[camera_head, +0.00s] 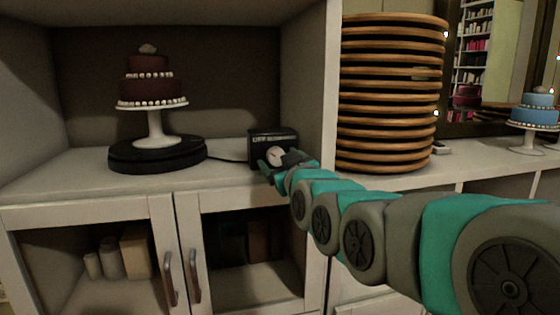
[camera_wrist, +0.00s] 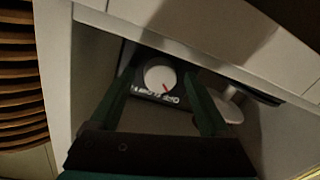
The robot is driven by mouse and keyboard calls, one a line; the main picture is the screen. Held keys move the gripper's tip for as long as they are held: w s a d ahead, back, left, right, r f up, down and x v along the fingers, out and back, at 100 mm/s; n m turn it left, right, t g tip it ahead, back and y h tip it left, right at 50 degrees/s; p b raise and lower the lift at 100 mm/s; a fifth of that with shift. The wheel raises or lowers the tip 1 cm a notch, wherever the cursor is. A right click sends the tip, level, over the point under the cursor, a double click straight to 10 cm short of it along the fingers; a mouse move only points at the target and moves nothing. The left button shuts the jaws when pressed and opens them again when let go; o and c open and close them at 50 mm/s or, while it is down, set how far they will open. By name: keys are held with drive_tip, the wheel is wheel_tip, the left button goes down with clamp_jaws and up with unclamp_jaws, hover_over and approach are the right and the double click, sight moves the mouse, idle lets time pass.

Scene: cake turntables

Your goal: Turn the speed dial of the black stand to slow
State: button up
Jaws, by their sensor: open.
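The black stand (camera_head: 190,153) is a round turntable on the left of the shelf, joined by a cable to a black control box (camera_head: 285,136). The box's white speed dial (camera_head: 275,155) faces out; it also shows in the wrist view (camera_wrist: 156,75). There its red mark points down and right, toward the right end of upside-down lettering too small to read surely. My gripper (camera_head: 270,168) is open at the box's front. In the wrist view its fingers (camera_wrist: 157,80) lie on either side of the dial, apparently with gaps. I cannot tell whether they touch it.
A tiered brown cake (camera_head: 148,87) on a white pedestal (camera_head: 158,128) stands on the turntable. A white upright panel (camera_head: 332,80) is just right of the box. Beyond it are stacked wooden boards (camera_head: 388,100) and a blue cake (camera_head: 535,108). Cabinet doors (camera_head: 150,208) lie below.

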drive_tip(key=shift+c, duration=0.3)
clamp_jaws()
